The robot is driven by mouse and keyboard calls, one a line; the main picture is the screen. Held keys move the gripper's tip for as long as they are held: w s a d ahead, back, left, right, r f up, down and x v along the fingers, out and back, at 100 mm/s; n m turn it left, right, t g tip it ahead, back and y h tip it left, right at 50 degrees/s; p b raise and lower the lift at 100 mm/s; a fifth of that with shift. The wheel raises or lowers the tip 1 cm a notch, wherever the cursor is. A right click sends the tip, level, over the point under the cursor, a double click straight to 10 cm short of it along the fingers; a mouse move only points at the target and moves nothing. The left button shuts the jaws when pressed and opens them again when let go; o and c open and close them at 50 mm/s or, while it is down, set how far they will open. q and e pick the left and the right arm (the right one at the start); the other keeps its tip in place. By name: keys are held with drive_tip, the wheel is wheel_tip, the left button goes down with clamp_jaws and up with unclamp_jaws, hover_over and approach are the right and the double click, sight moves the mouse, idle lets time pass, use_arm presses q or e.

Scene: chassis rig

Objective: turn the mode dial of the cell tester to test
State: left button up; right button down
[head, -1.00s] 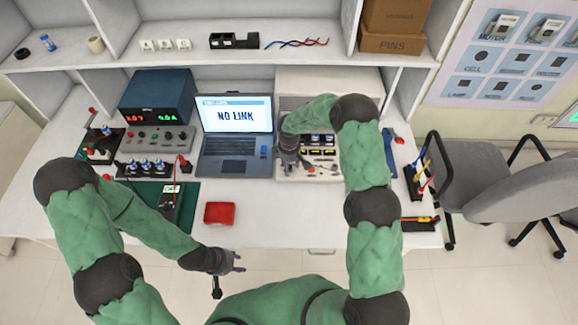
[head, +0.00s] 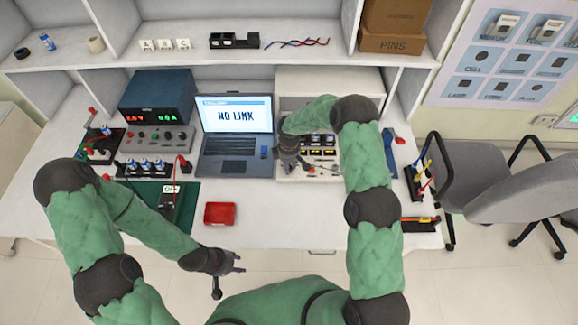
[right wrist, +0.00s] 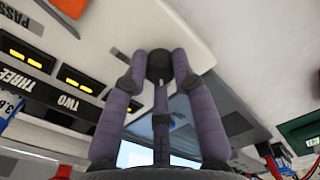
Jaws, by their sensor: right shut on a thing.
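The cell tester (head: 287,104) is the pale box right of the laptop in the head view. Its slots marked TWO and THREE and its pale panel (right wrist: 120,22) show in the right wrist view. My right gripper (head: 302,167) reaches down to its front panel. In the right wrist view my right gripper (right wrist: 160,75) has its fingers closed around a small dark round knob (right wrist: 160,64), which looks like the mode dial. The dial's markings and pointer are hidden. My left gripper (head: 239,262) is empty and open, in front of the table edge.
The laptop (head: 236,142) reads NO LINK, close left of my right gripper. A cell holder (head: 150,165) and a power supply (head: 157,95) stand further left. The table front between tray and tester is clear.

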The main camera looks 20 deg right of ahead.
drive_tip(key=shift+s, duration=0.1)
drive_tip(key=m+b, duration=0.3)
drive_tip(key=m, duration=0.1)
drive_tip(key=shift+f+b, duration=0.2)
drive_tip(key=shift+b, duration=0.15)
drive_tip(key=m+b, duration=0.2)
drive_tip(key=m, duration=0.3)
drive_tip(key=shift+r+b, duration=0.1)
drive_tip(key=shift+b, duration=0.2)
drive_tip(key=shift+s+m, duration=0.1)
drive_tip(key=shift+m, duration=0.2)
drive_tip(key=c, duration=1)
unclamp_jaws()
drive_tip(key=shift+r, duration=0.1)
